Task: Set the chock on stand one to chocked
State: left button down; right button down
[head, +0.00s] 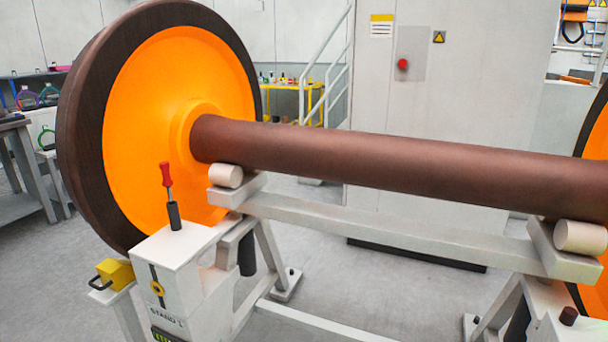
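Stand one (180,252) is a white stand at the lower left, with the label "STAND 1" on its front. A yellow block with a dark loop handle (115,273) sits at its left side and looks like the chock. A dark vertical slot with a yellow round piece (157,288) is on the stand's front face. A red-handled lever (167,182) stands nearly upright from a dark sleeve on top. The orange wheel (150,110) with a dark rim is behind the stand. Any contact between the yellow block and the wheel cannot be made out. Neither gripper is in view.
The brown axle (390,165) runs right from the wheel over pale rollers (226,175) and a white crossbeam (390,232). A second stand (545,318) and orange wheel are at the right edge. A grey cabinet (460,80) with a red button stands behind. Grey floor is open at left.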

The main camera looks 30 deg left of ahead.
aim_at(114, 275)
jog(key=u, duration=2.6)
jog(key=i, duration=0.95)
jog(key=z, duration=0.6)
jog(key=i, duration=0.6)
jog(key=z, duration=0.6)
